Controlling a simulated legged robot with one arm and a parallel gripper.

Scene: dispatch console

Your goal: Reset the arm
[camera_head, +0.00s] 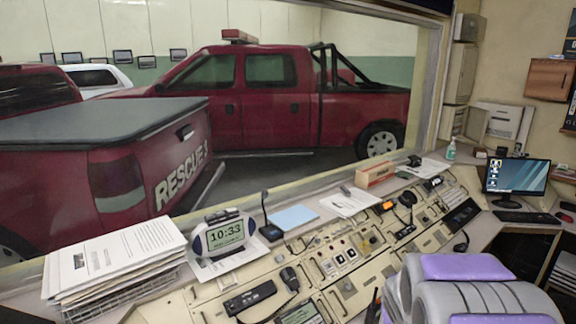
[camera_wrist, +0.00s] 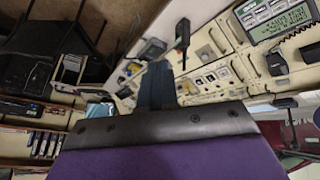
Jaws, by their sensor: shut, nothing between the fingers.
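My gripper (camera_wrist: 157,70) shows in the wrist view as dark blue-grey fingers, shut and empty, beyond a black bar and purple wrist casing. The fingers point toward the console, with nothing held. In the camera_head view my folded purple and grey arm fills the lower right corner. The fingers cannot be made out there. The console (camera_head: 340,255) lies in front of the arm, with panels of switches and buttons. It shows upside down in the wrist view (camera_wrist: 225,75).
A digital clock (camera_head: 225,233), a paper stack (camera_head: 115,262), a handset (camera_head: 249,297) and a blue pad (camera_head: 295,216) sit on the console. A monitor (camera_head: 517,176) and keyboard (camera_head: 527,217) stand at right. A window separates the console from red trucks (camera_head: 270,100).

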